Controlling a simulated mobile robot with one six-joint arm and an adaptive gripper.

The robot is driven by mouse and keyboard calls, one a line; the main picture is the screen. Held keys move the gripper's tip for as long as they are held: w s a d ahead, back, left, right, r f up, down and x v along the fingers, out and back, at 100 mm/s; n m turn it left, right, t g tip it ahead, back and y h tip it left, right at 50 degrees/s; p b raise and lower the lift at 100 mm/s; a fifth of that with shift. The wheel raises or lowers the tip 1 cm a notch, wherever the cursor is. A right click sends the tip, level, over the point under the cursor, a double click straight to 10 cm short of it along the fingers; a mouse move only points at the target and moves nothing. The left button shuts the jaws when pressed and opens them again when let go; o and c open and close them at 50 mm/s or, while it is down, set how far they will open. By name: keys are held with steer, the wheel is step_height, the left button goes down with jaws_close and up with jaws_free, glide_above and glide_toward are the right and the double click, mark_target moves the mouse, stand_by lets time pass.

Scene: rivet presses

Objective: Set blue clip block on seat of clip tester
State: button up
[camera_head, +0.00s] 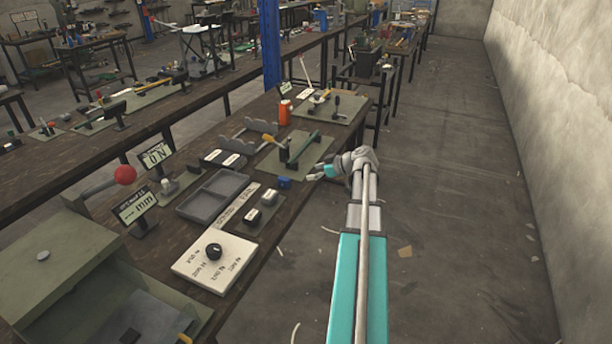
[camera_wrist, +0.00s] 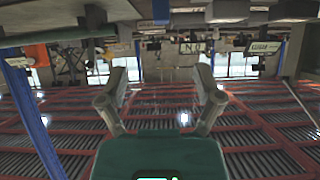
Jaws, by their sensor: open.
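The blue clip block (camera_head: 284,182) sits near the front edge of the bench, beside a green mat (camera_head: 268,165). A blue shape at the top of the wrist view (camera_wrist: 161,10) may be the same block. My gripper (camera_head: 322,172) is just right of the block, out past the bench edge. In the wrist view my gripper (camera_wrist: 162,85) has its fingers spread apart with nothing between them. A small device (camera_head: 170,186) stands below a display reading 0 N (camera_head: 155,155). I cannot tell for sure whether it is the clip tester, and its seat is unclear.
A lever fixture (camera_head: 297,150) stands on the green mat behind the block. A grey tray (camera_head: 213,194), dark labelled blocks (camera_head: 261,207) and a white board with a knob (camera_head: 214,263) lie to the left. An orange bottle (camera_head: 285,112) stands farther back. The aisle floor at right is open.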

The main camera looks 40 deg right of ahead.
steer(key=w+a+m+g+p, duration=0.1)
steer(key=m, duration=0.1)
steer(key=w+a+m+g+h+p, duration=0.1)
steer(key=a+g+p, duration=0.1)
steer(key=shift+w+a+f+m, duration=0.2)
steer(key=shift+w+m, duration=0.15)
steer(key=shift+m, duration=0.05)
steer(key=a+m+g+p, duration=0.1)
steer(key=w+a+m+h+p, duration=0.1)
steer(key=m, duration=0.1)
steer(key=shift+w+g+p, duration=0.1)
steer(key=shift+g+p, duration=0.3)
steer(key=shift+w+a+r+m+g+h+p, duration=0.1)
steer(key=shift+w+a+m+g+h+p, duration=0.35)
steer(key=shift+m+h+p, duration=0.35)
steer(key=a+r+m+g+h+p, duration=0.1)
steer(key=a+m+g+p, duration=0.1)
steer(key=m, duration=0.1)
steer(key=m+g+h+p, duration=0.2)
steer(key=m+h+p, duration=0.25)
steer(key=m, duration=0.25)
glide_toward(283, 180)
steer(key=shift+v, duration=1.5)
steer(key=shift+s+f, duration=0.1)
steer(key=shift+f, duration=0.05)
steer(key=b+x, duration=0.7)
steer(key=x, duration=0.1)
steer(key=shift+f+b, duration=0.15)
steer(key=shift+b, duration=0.2)
